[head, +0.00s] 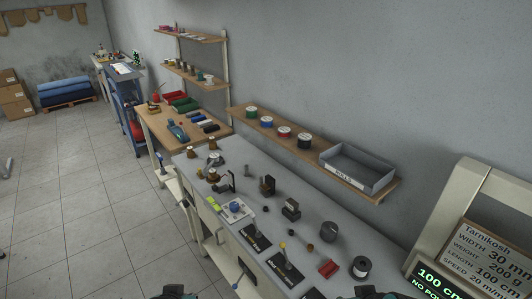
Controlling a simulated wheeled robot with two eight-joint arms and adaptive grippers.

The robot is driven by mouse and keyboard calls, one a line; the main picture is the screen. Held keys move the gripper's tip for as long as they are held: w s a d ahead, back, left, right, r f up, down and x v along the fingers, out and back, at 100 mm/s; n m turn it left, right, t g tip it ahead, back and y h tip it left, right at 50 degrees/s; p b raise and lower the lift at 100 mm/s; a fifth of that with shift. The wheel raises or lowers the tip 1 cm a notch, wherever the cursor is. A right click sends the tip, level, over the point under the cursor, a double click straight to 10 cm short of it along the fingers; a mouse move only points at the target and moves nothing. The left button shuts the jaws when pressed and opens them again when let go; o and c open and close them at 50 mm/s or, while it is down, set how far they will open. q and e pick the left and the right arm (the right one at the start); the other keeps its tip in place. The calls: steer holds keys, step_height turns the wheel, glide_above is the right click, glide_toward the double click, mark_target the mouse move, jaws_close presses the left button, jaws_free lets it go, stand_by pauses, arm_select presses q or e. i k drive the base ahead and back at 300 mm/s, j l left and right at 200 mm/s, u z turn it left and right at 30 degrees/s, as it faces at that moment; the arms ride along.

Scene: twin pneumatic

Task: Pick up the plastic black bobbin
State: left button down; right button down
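A dark spool with a pale centre (361,267) stands near the right end of the grey workbench. A dark round cylinder (328,231) stands behind and left of it. On the wall shelf, a dark reddish-brown spool with a white top (304,140) stands at the right of a row of spools. I cannot tell for certain which of these is the plastic black bobbin. Small dark parts of my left gripper (173,292) and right gripper (381,293) show at the bottom edge, apart from all of these. Their fingers are mostly cut off.
A display panel (480,250) stands right. Tiled floor at left is mostly clear.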

mark_target(360, 273)
steer(key=z, duration=0.45)
steer(key=i+j+z, duration=0.1)
steer(key=z, duration=0.35)
steer(key=j+z, duration=0.15)
steer(key=z, duration=0.3)
steer(key=j+z, duration=0.1)
steer(key=z, duration=0.35)
steer(key=j+z, duration=0.15)
steer(key=z, duration=0.3)
